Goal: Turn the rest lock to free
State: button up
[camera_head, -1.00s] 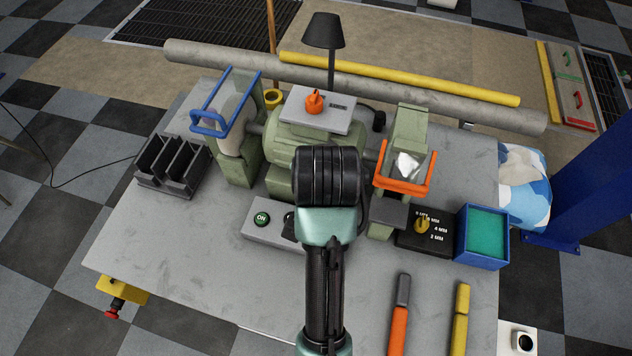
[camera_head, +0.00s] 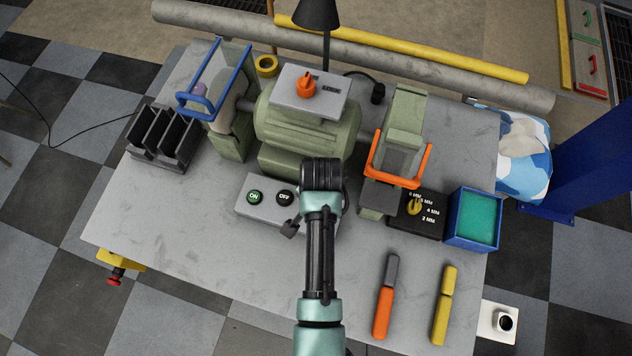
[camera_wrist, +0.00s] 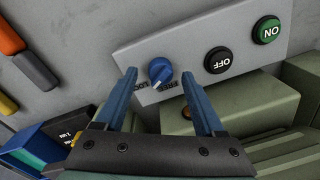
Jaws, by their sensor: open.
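The rest lock is a blue knob (camera_wrist: 160,71) on a grey control panel (camera_wrist: 196,48), with FREE and LOCK lettering beside it in the wrist view. A pale mark on the knob faces the lettering; which word it points to I cannot tell for sure. My gripper (camera_wrist: 159,76) is open, one blue finger on each side of the knob, with visible gaps. Whether the fingertips reach down around it is unclear. In the head view the panel (camera_head: 257,210) sits at the front of the green grinder (camera_head: 305,130), and my arm hides the knob.
A green ON button (camera_wrist: 268,30) and black OFF button (camera_wrist: 218,61) share the panel. A black box with a yellow selector (camera_head: 414,206) and a blue tray (camera_head: 474,219) stand right. Orange and yellow handled tools lie on the front right bench. The left front bench (camera_head: 185,235) is clear.

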jog(key=shift+w+f, duration=0.1)
jog(key=shift+f, duration=0.65)
jog(key=shift+c, duration=0.3)
grip_shut()
